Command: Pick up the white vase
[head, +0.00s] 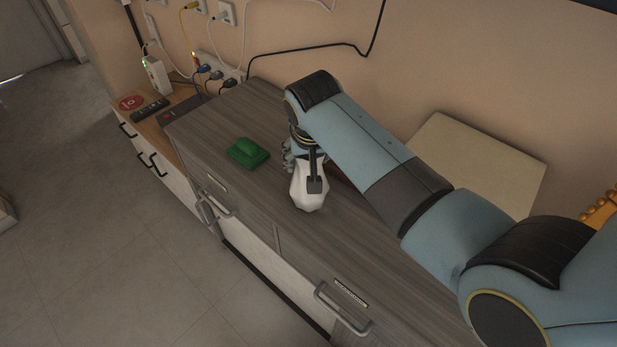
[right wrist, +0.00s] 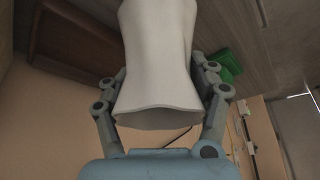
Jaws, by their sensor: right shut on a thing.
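The white vase (head: 308,192) is on or just above the grey wooden cabinet top; I cannot tell whether it touches the surface. My right gripper (head: 305,182) has a finger on each side of it and is shut on it. In the right wrist view the vase (right wrist: 158,65) fills the middle, with its flared open rim toward my palm. The fingers of my right gripper (right wrist: 162,88) press along both sides of the vase. Part of the vase is hidden behind the gripper in the head view. My left gripper is not in view.
A green object (head: 248,153) lies on the cabinet top (head: 225,125) to the left of the vase. A pale board (head: 480,160) leans near the wall at the right. Power strip and cables (head: 215,75) are at the back left. A remote (head: 150,110) lies on a lower wooden cabinet.

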